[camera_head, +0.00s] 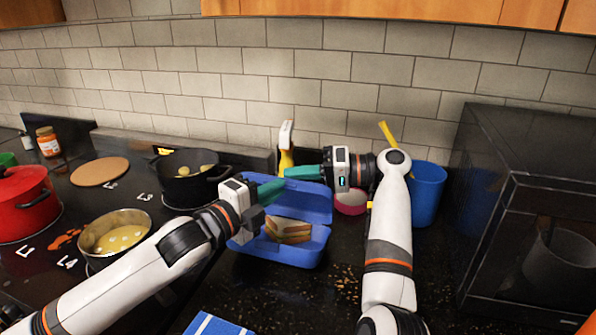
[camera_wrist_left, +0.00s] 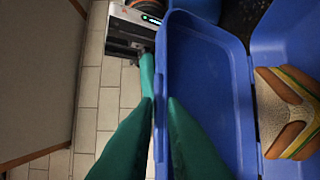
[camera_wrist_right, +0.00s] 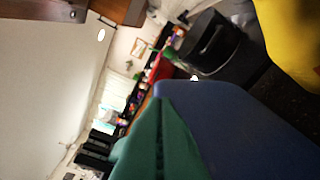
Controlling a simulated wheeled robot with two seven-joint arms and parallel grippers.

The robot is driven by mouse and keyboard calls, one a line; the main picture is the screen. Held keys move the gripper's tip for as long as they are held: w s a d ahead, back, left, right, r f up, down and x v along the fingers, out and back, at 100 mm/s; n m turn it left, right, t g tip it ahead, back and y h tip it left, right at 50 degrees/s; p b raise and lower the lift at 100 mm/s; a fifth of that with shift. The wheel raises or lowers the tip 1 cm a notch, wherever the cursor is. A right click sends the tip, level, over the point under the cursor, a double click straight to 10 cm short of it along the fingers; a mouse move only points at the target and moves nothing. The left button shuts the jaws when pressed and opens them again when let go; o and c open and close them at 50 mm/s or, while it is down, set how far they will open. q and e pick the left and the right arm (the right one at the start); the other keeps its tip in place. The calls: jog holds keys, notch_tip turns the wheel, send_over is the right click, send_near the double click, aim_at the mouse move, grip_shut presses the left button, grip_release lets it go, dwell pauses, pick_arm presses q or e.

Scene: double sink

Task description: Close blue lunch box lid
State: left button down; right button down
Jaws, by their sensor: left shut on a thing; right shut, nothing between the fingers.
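The blue lunch box (camera_head: 294,252) stands on the dark counter, with a sandwich (camera_head: 288,230) inside. Its blue lid (camera_head: 312,205) is open and raised at the back; the lid also shows in the left wrist view (camera_wrist_left: 208,80), where the sandwich (camera_wrist_left: 288,110) lies in the box beside it. My left gripper (camera_head: 274,190) is shut on the lid's edge, with its green fingers (camera_wrist_left: 160,125) on either side of the rim. My right gripper (camera_head: 290,173) is shut and empty at the top of the lid, its green fingers (camera_wrist_right: 160,130) close beside the blue lid (camera_wrist_right: 225,130). I cannot tell whether they touch it.
A blue cup (camera_head: 428,195) and a pink-and-white container (camera_head: 350,203) stand right of the box. A black pot (camera_head: 190,185), a pale pot (camera_head: 113,235) and a red pot (camera_head: 25,205) are on the stove at left. A dark oven (camera_head: 530,210) bounds the right. A blue-and-white cloth (camera_head: 213,325) lies in front.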

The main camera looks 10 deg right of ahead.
pick_arm(q)
jog(key=shift+w, duration=0.15)
jog(key=c, duration=1.5)
grip_release()
jog(key=shift+a, duration=0.1)
